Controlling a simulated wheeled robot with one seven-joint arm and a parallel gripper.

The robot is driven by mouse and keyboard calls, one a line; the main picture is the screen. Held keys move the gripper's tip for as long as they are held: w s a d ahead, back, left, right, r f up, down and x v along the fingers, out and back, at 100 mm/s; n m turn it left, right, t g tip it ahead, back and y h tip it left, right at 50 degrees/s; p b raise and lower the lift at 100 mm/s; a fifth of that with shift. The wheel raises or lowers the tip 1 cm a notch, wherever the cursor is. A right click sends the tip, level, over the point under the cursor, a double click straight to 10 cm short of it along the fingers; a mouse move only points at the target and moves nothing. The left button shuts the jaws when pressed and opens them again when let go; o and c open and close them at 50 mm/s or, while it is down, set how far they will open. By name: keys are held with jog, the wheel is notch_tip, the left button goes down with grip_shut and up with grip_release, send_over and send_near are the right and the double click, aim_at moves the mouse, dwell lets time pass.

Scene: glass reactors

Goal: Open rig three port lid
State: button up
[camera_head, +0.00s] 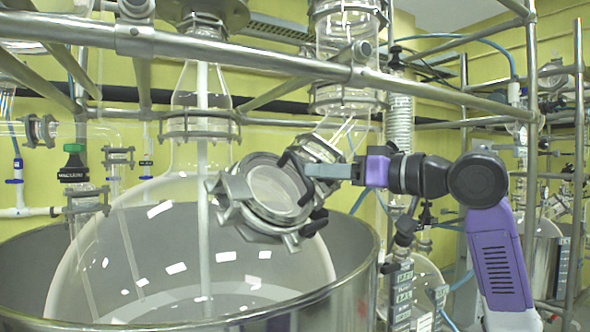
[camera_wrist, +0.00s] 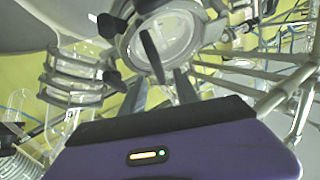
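The port lid (camera_head: 268,192) is a round glass disc in a metal clamp ring on the angled neck of the large glass vessel (camera_head: 150,240). It looks shut. Several black clamp knobs (camera_head: 319,214) sit round its ring. My gripper (camera_head: 312,170) is at the lid's upper right edge, close to a black knob. In the wrist view the lid (camera_wrist: 165,35) is at the top centre, with a dark lever (camera_wrist: 152,55) in front of it. My two fingers (camera_wrist: 160,92) look apart below that lever. Whether they touch anything is unclear.
A steel rail (camera_head: 250,62) crosses above the lid and my gripper. The vessel sits in a wide steel tub (camera_head: 345,300). A vertical glass column (camera_head: 345,40) stands behind my gripper. More pipes and reactors (camera_head: 545,250) stand at the right.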

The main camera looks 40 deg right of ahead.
aim_at(302, 170)
jog(key=w, duration=0.2)
jog(key=w+p, duration=0.1)
jog(key=w, duration=0.3)
jog(key=shift+a, duration=0.3)
jog(key=shift+s, duration=0.1)
grip_shut()
dwell(1.0)
